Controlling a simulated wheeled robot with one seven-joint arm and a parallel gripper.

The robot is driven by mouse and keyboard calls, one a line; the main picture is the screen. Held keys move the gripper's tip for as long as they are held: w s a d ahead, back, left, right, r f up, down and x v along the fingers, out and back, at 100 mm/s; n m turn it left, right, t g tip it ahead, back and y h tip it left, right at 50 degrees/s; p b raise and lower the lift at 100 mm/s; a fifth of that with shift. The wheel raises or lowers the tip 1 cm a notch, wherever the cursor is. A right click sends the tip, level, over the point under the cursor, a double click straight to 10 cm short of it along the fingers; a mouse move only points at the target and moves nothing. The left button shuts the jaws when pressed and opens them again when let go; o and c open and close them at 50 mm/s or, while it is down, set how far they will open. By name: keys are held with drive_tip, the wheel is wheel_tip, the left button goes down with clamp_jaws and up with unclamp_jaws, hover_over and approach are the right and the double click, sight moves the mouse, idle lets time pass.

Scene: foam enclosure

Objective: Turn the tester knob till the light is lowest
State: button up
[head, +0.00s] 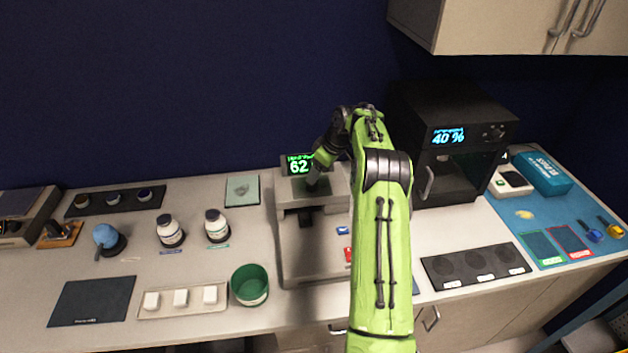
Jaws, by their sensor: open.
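My gripper is well away from that box.
A green cup (249,285) and a tray (152,312) with white blocks stand left of the machine. Two white bottles (170,231) stand behind them. A black strip (475,265) with round recesses lies at right. A wall cabinet (500,25) hangs above right.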

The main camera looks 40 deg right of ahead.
drive_tip(key=v, duration=1)
drive_tip(key=shift+p, duration=0.35)
drive_tip(key=shift+s, duration=0.1)
drive_tip(key=s+a+r+b, duration=0.1)
drive_tip(key=s+a+r, duration=0.15)
drive_tip(key=a, duration=0.45)
drive_tip(key=s+a+r+m+h+b, duration=0.1)
drive_tip(key=s+a+r, duration=0.1)
drive_tip(key=a+r, duration=0.35)
drive_tip(key=s+a+r+b, duration=0.1)
drive_tip(key=s+a, duration=0.2)
drive_tip(key=a, duration=0.5)
drive_tip(key=s+a+f+m, duration=0.1)
drive_tip(key=s+a+f, duration=0.1)
drive_tip(key=s, duration=0.6)
drive_tip(key=s+a+f+m+t+b, duration=0.1)
drive_tip(key=s+a, duration=0.3)
drive_tip(key=s, duration=0.4)
drive_tip(key=s+a+f+m+b, duration=0.1)
drive_tip(key=s+a+f, duration=0.2)
drive_tip(key=s, duration=0.5)
drive_tip(key=shift+f+m+t+h, duration=0.3)
drive_tip(key=shift+f+h, duration=0.1)
drive_tip(key=shift+f, duration=0.15)
